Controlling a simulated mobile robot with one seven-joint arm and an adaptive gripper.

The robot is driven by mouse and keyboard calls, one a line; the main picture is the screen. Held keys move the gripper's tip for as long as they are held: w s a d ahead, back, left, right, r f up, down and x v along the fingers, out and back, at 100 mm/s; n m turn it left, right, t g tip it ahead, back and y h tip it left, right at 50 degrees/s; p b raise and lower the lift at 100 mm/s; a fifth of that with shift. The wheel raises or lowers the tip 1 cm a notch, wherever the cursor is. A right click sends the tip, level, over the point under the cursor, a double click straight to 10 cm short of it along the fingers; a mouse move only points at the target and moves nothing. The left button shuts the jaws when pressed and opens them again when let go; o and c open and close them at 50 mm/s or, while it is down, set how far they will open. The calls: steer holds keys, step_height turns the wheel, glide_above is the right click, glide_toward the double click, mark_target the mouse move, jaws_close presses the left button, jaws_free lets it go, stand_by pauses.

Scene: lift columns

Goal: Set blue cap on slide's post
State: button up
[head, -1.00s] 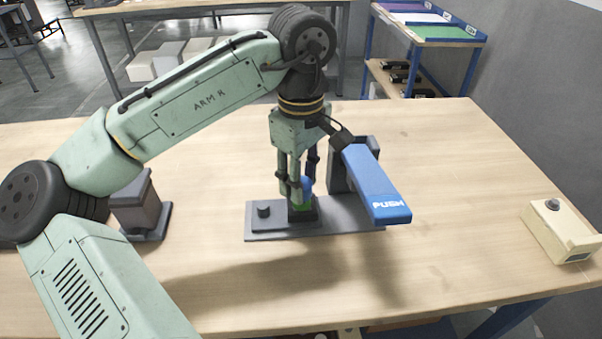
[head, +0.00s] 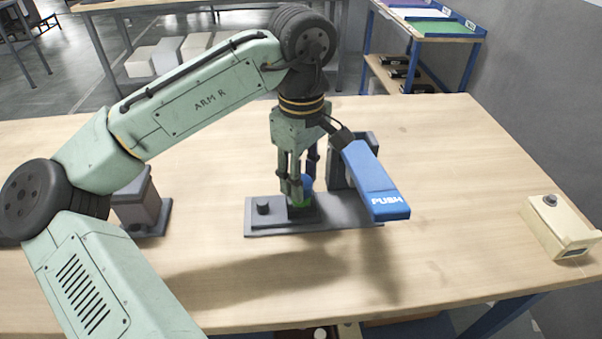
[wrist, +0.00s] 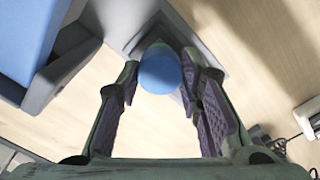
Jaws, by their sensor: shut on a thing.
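My gripper (head: 299,194) points straight down over the grey base plate and is shut on the blue cap (head: 307,184). The cap also shows in the wrist view (wrist: 160,74), between the two dark finger pads, with a little green at its edge. A bit of green (head: 300,205) shows low between the fingertips in the head view. The dark square slide (head: 312,215) is directly under the fingers on the base plate (head: 350,224). The fingers and cap hide the post, so I cannot tell whether the cap touches it.
A blue lever marked PUSH (head: 375,182) slopes from a grey upright close to the right of my gripper. A small dark knob (head: 263,206) stands at the plate's left. A beige button box (head: 556,228) sits at the table's right edge. The front middle is clear.

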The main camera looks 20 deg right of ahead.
steer(key=shift+f+p, duration=0.45)
steer(key=shift+f, duration=0.15)
stand_by(1.6)
steer(key=o, duration=1)
steer(key=o, duration=0.4)
steer(key=shift+o, duration=0.2)
step_height(320, 180, up, 3)
steer(key=p, duration=0.3)
steer(key=shift+r+b, duration=0.3)
steer(key=shift+r, duration=1.75)
